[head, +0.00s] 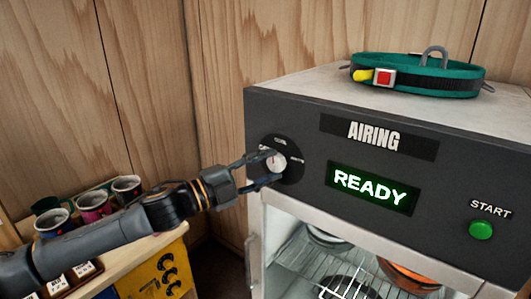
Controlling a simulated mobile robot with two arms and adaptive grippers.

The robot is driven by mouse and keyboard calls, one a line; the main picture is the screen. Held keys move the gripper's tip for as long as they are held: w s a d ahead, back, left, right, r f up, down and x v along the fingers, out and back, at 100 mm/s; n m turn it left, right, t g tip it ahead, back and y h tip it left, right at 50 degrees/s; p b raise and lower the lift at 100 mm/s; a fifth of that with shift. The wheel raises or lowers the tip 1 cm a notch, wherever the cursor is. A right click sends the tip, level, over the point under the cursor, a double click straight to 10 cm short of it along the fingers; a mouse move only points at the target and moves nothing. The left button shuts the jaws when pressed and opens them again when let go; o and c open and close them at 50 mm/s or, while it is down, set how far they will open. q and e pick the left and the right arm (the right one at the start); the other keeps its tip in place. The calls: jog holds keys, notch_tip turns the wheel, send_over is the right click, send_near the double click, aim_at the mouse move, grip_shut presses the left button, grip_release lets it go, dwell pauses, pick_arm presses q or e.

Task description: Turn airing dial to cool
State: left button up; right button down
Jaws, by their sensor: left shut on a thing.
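The airing cabinet (300,205) stands at the right with a dark front panel. Its airing dial (276,163) is a white knob on a black round plate at the panel's left. Small white labels ring the plate; they are too small to read surely and partly hidden by my gripper. My left gripper (270,168) comes in from the left, with its fingers shut on the dial's knob. The display (372,188) reads READY in green. My right gripper is not in view.
A green START button (481,230) is at the panel's right. A teal harness belt (440,75) lies on the cabinet top. The glass door (330,265) below shows gear on racks. Several cups (95,207) stand on a wooden shelf at the left.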

pick_arm(q)
jog(key=shift+r+m+p, duration=0.1)
jog(key=shift+m+p, duration=0.45)
jog(key=shift+m, duration=0.05)
jog(key=o, duration=1.2)
jog(key=v, duration=1.2)
jog(key=shift+r, duration=0.1)
jog(key=shift+w, duration=0.15)
